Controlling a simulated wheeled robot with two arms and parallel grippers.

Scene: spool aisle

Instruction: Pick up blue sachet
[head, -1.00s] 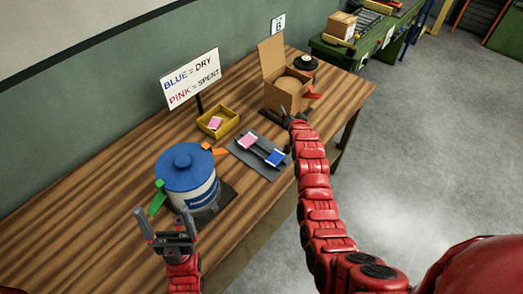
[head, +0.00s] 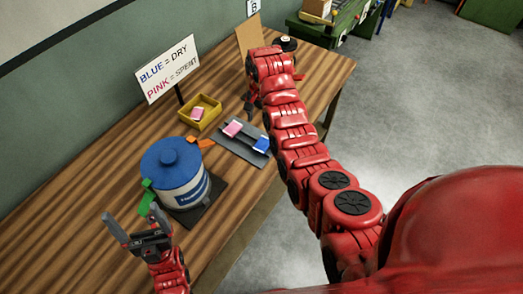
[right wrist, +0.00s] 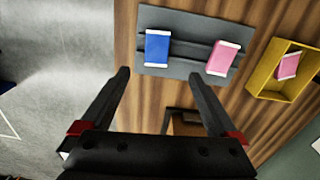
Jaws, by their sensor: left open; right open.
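The blue sachet (head: 262,144) lies on a dark grey tray (head: 236,151) on the wooden table, to the right of a pink sachet (head: 233,129). In the right wrist view the blue sachet (right wrist: 157,48) is beyond the fingertips and the pink sachet (right wrist: 222,58) is to its right. My right gripper (right wrist: 163,85) is open and empty, apart from the blue sachet. In the head view it is partly hidden by my right arm, near the tray's far side. My left gripper (head: 132,222) is open and empty, in front of the blue-lidded tub.
A blue-lidded tub (head: 172,172) stands on a dark mat. A yellow bin (head: 200,111) holds another pink sachet (head: 197,113). A sign (head: 167,68) reads BLUE = DRY, PINK = SPENT.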

